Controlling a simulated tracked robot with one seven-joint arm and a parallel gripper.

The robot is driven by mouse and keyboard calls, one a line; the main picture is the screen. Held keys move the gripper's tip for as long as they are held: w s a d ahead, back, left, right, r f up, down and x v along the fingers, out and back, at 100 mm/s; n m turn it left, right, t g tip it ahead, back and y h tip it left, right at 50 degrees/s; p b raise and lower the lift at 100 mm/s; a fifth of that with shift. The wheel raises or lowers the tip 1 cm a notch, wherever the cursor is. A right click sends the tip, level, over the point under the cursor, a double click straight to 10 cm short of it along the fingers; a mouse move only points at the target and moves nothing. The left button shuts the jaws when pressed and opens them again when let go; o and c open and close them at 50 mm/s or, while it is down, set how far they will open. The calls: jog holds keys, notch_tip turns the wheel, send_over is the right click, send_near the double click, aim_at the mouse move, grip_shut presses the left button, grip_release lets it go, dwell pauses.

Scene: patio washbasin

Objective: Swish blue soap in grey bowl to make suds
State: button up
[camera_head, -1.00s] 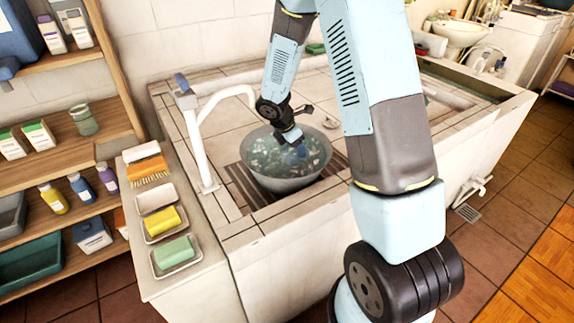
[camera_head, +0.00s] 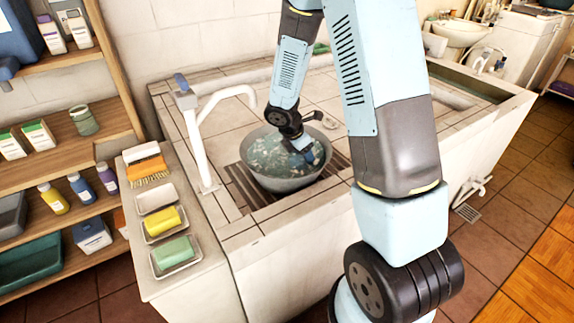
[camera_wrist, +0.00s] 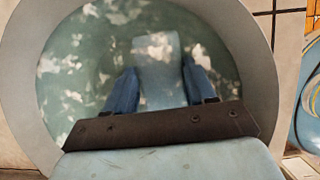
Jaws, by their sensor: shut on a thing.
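The grey bowl (camera_head: 285,184) stands on the slatted part of the washbasin. It holds greenish water with white patches on the surface; I cannot tell if these are suds or reflections. My gripper (camera_head: 306,154) points down inside the bowl, right of its middle. In the wrist view, the two blue fingers of my gripper (camera_wrist: 160,85) are shut on the pale blue soap (camera_wrist: 157,60), which sticks out past them over or in the water. The bowl's rim (camera_wrist: 22,95) curves around them. How deep the soap sits is unclear.
A white tap (camera_head: 194,140) rises left of the bowl. On the left ledge lie a yellow soap (camera_head: 162,221), a green soap (camera_head: 173,251), an empty white dish (camera_head: 156,198) and an orange brush (camera_head: 150,170). Shelves with bottles (camera_head: 80,187) stand further left.

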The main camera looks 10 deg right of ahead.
jog(key=shift+w+a, duration=0.3)
jog(key=shift+w, duration=0.55)
jog(key=shift+w+a, duration=0.35)
jog(key=shift+w, duration=0.45)
jog(key=shift+w+a, duration=0.3)
jog(key=shift+w, duration=0.55)
jog(key=shift+s+d, duration=0.35)
jog(key=shift+s, duration=0.6)
jog(key=shift+s+d, duration=0.3)
jog(key=shift+s, duration=0.6)
jog(key=shift+s+d, duration=0.35)
jog(key=shift+s, duration=0.6)
jog(key=shift+w+a, duration=0.35)
jog(key=shift+w, duration=0.6)
jog(key=shift+w+a, duration=0.3)
jog(key=shift+w, duration=0.6)
jog(key=shift+w+a, duration=0.35)
jog(key=shift+w, duration=0.6)
jog(key=shift+s+d, duration=0.35)
jog(key=shift+s, duration=0.6)
jog(key=shift+s+d, duration=0.35)
jog(key=shift+s, duration=0.55)
jog(key=shift+s+d, duration=0.35)
jog(key=shift+s, duration=0.6)
